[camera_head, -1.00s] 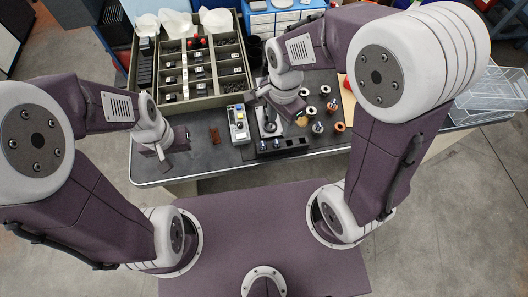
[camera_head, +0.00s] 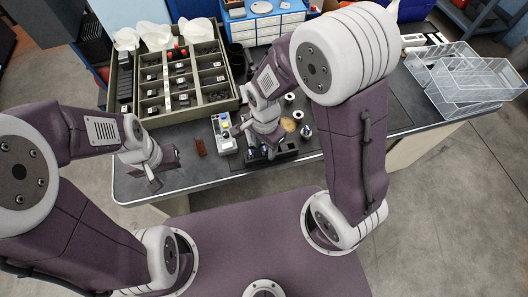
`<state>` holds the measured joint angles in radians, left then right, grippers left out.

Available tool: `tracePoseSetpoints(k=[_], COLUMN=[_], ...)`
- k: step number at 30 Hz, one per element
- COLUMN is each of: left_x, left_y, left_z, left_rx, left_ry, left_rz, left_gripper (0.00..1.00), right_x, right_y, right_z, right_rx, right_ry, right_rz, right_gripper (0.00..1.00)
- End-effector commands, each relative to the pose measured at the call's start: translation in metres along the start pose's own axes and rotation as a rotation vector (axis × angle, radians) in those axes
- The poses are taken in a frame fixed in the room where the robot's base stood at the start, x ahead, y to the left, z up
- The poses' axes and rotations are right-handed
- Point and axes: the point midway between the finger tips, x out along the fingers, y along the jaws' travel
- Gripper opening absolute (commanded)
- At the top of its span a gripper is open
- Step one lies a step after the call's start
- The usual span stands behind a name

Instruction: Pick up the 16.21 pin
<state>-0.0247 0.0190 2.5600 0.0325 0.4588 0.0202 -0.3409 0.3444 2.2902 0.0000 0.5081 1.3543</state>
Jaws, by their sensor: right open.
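A sectioned tray (camera_head: 201,111) at the back left of the bench has labelled compartments holding small dark parts. The labels are too small to read, so I cannot tell which thing is the 16.21 pin. My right gripper (camera_head: 240,127) is open, low over the bench beside a small grey-white device (camera_head: 224,135). It is above the back edge of a black holder (camera_head: 272,154), partly hidden by my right wrist. I cannot tell whether its fingers touch anything. My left gripper (camera_head: 153,180) is over the bench's front left; its finger gap does not show clearly.
Several small round spools (camera_head: 306,131) stand right of my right wrist. The bench's front left is mostly clear.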

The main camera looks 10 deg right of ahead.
Motion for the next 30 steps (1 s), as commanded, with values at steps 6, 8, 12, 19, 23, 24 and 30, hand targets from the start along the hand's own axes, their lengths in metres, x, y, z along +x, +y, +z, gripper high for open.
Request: tracePoseSetpoints(k=[6, 8, 12, 19, 23, 24, 30], left_x=[0.0, 0.0, 0.0, -0.001, -0.004, -0.005, -0.015], left_y=[0.0, 0.0, 0.0, 0.0, 0.0, 0.0, 0.0], left_z=[0.0, 0.0, 0.0, 0.0, 0.0, -0.001, -0.002], left_rx=[0.0, 0.0, 0.0, 0.0, 0.0, 0.0, 0.0], left_ry=[0.0, 0.0, 0.0, 0.0, 0.0, 0.0, 0.0], left_rz=[0.0, 0.0, 0.0, 0.0, 0.0, 0.0, 0.0], left_gripper=[0.36, 0.36, 0.36, 0.36, 0.36, 0.36, 0.36], right_x=[0.0, 0.0, 0.0, -0.001, -0.009, -0.014, -0.048], right_y=[0.0, 0.0, 0.0, 0.0, -0.001, -0.001, 0.001], right_z=[0.0, 0.0, 0.0, 0.0, 0.0, 0.0, -0.005], right_rx=[0.0, 0.0, 0.0, 0.0, 0.0, 0.0, 0.004], right_ry=[0.0, 0.0, 0.0, 0.0, 0.001, 0.001, 0.001], right_rz=[-0.001, -0.001, -0.001, -0.002, -0.004, -0.005, -0.005], right_gripper=[0.39, 0.22, 0.0, 0.0, 0.0, 0.0, 0.0])
